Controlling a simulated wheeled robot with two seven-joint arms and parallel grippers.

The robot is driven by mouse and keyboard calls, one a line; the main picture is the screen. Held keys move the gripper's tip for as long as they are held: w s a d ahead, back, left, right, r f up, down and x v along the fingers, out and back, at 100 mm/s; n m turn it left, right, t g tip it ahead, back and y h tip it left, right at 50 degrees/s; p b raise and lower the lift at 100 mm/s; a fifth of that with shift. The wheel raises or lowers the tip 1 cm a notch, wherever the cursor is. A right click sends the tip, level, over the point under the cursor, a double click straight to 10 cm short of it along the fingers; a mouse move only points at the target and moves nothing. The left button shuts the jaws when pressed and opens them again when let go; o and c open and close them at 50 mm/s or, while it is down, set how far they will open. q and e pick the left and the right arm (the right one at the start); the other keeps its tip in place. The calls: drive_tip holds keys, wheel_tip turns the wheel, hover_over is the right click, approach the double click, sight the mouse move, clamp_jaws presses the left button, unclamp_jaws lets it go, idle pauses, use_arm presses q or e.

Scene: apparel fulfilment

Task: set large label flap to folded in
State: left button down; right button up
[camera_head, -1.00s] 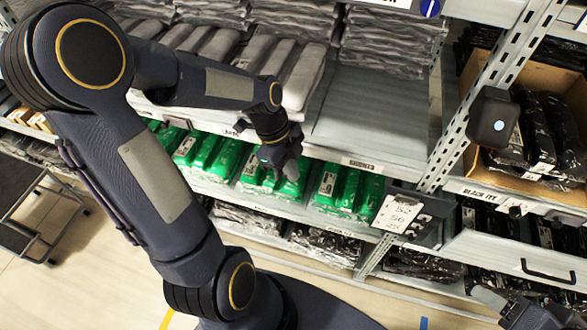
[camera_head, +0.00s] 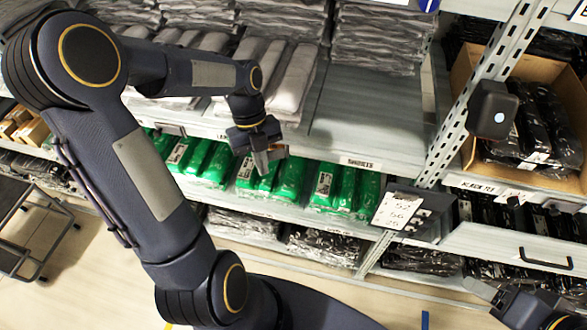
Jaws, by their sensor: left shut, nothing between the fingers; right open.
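I cannot tell for sure which label is the large label flap. A white printed label card (camera_head: 398,211) sits tilted on a dark holder by the rack post. Small label strips line the shelf edges, among them one strip (camera_head: 361,163) right of the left gripper. My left gripper (camera_head: 264,163) is shut and empty, pointing down at the shelf edge in front of the green packs (camera_head: 292,181). It hides part of the edge there, so I cannot tell whether it touches anything. My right gripper (camera_head: 482,291) is open at the lower right, below the drawer front.
Grey wrapped packs (camera_head: 292,82) lie on the shelf above, beside a bare shelf stretch (camera_head: 366,125). A slotted post (camera_head: 465,105) divides the rack. A cardboard box (camera_head: 466,70) of black packs and a handled drawer front (camera_head: 520,244) are at right. A cart (camera_head: 37,235) stands at left.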

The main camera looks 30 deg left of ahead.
use_arm(q)
drive_tip(key=shift+w+a, duration=0.45)
drive_tip(key=shift+a, duration=0.4)
drive_tip(key=shift+d, duration=0.1)
drive_tip(key=shift+w+d, duration=0.5)
drive_tip(key=shift+w, duration=0.05)
